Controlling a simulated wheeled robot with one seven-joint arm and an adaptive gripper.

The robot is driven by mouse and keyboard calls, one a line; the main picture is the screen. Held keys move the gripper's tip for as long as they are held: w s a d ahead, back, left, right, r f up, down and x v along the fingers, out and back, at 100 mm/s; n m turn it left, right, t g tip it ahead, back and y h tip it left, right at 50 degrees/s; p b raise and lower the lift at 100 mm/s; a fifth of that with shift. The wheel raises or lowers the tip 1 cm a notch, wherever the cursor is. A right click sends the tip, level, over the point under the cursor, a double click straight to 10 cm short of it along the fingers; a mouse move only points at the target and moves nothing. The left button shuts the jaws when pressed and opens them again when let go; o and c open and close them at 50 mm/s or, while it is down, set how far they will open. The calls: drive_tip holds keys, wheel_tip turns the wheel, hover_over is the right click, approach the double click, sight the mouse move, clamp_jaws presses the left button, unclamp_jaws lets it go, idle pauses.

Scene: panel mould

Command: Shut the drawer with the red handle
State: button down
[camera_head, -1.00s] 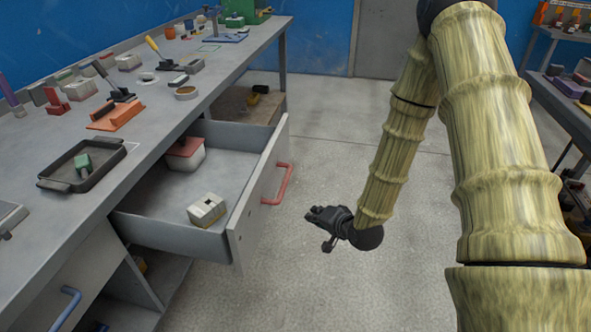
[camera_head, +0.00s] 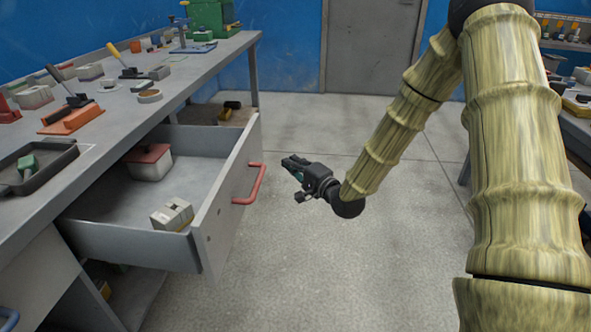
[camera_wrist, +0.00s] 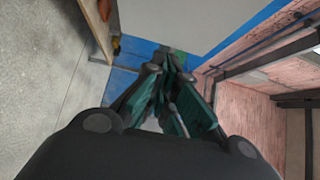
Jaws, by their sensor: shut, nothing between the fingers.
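The grey drawer (camera_head: 215,222) with the red handle (camera_head: 250,186) stands pulled out from under the workbench on the left in the head view. A white box with a red lid (camera_head: 149,161) and a cream block (camera_head: 172,214) lie inside it. My gripper (camera_head: 287,163) is shut and empty in the head view. It is to the right of the red handle, apart from it, and points left toward the drawer front. In the wrist view my dark green gripper fingers (camera_wrist: 172,82) are close together with nothing between them. The red handle cannot be made out there.
The grey workbench (camera_head: 115,118) above the drawer carries tools, a dark tray (camera_head: 38,172) and an orange block (camera_head: 70,119). A blue handle (camera_head: 9,318) shows at the lower left. Open floor (camera_head: 290,270) lies in front of the drawer. Another bench (camera_head: 580,130) stands at the right.

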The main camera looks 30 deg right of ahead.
drive_tip(key=b, duration=0.1)
approach(259, 148)
drive_tip(key=w+d, duration=0.2)
drive_tip(key=shift+w+a+b, duration=0.55)
drive_tip(key=shift+w+a, duration=0.65)
drive_tip(key=shift+a, duration=0.25)
